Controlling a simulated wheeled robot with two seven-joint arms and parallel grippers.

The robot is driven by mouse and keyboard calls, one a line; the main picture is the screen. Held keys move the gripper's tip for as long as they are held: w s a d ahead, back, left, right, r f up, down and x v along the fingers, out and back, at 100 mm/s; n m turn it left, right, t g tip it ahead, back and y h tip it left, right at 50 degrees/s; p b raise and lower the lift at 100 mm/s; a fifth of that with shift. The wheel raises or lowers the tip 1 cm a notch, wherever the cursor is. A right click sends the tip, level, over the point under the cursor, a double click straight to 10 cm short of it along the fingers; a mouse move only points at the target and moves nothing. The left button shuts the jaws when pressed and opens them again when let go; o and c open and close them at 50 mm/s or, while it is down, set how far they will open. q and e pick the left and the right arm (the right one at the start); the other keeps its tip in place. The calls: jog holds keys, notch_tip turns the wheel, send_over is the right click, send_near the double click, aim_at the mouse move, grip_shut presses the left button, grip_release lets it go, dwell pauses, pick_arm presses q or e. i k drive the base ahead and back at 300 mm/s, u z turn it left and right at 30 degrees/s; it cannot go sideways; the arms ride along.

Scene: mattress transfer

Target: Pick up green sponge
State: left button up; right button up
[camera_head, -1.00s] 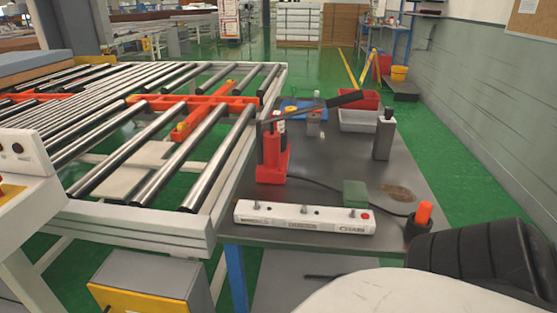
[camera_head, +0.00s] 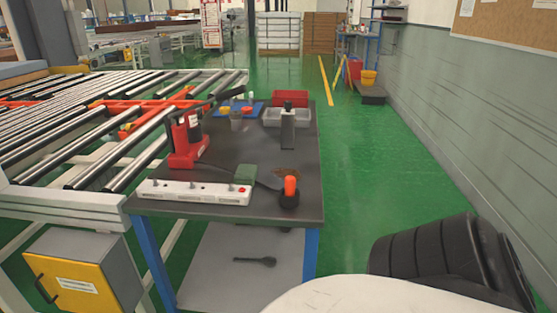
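Neither gripper is in view. A ribbed black part and a white rounded surface at the lower right are mine, well apart from the sponge.
A red jack (camera_head: 186,145) with a long handle stands left of the sponge. A roller conveyor (camera_head: 110,140) borders the bench's left. Green floor (camera_head: 385,180) is free on the right.

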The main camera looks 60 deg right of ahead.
aim_at(246, 175)
jog(key=z, duration=1.45)
